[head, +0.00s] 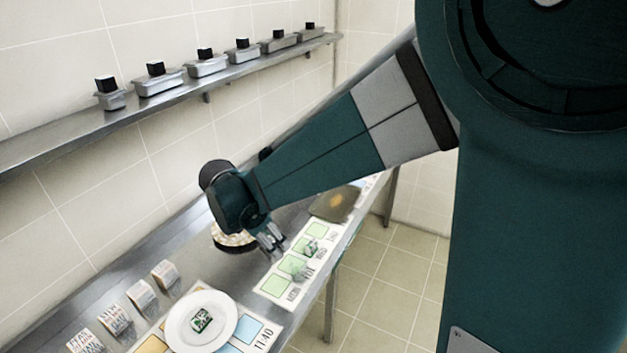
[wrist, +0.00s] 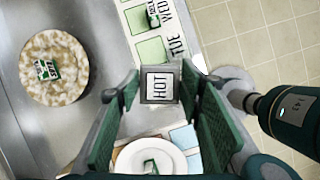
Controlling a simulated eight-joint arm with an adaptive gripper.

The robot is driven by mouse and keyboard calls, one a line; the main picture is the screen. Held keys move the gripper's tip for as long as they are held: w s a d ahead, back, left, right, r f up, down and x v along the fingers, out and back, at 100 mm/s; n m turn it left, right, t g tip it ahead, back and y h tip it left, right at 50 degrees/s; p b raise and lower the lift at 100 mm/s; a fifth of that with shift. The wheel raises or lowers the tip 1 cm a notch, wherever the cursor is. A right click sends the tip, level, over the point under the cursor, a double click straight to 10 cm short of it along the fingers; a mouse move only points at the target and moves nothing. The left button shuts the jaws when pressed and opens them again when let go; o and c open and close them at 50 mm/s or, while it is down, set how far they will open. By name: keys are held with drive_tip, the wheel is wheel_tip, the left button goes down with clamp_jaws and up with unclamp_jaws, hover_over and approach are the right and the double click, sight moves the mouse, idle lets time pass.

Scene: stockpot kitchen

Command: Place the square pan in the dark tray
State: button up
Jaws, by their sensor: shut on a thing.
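My gripper (head: 272,240) is over the counter's front side, with its fingers pointing down. In the wrist view (wrist: 159,78) its two green fingers are closed on a small grey block (wrist: 160,85) with a white label reading HOT. The block is too small to make out in the head view. A dark, flat, square piece (head: 336,203) with a brownish patch lies at the counter's far end, beyond my gripper; it may be the dark tray. No pan can be surely told as the square one; small metal pans (head: 158,82) with black blocks on top stand on the wall shelf.
A round speckled board (wrist: 54,68) bears a green-white packet. A white plate (head: 201,322) with a similar packet stands nearer. Several lettered blocks (head: 165,273) line the counter's back. A card with green squares (head: 275,285) lies along the front edge.

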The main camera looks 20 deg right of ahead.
drive_tip(key=w+d+r+m+p, duration=0.1)
drive_tip(key=w+d, duration=0.4)
drive_tip(key=w, duration=0.6)
drive_tip(key=m+g+p, duration=0.2)
drive_tip(key=m+p, duration=0.2)
hover_over(336, 201)
wheel_tip(336, 201, down, 2)
drive_tip(key=shift+d+f, duration=0.2)
wheel_tip(336, 201, down, 6)
drive_tip(key=shift+f, duration=0.2)
drive_tip(key=shift+f, duration=1.8)
drive_tip(key=shift+f, duration=0.1)
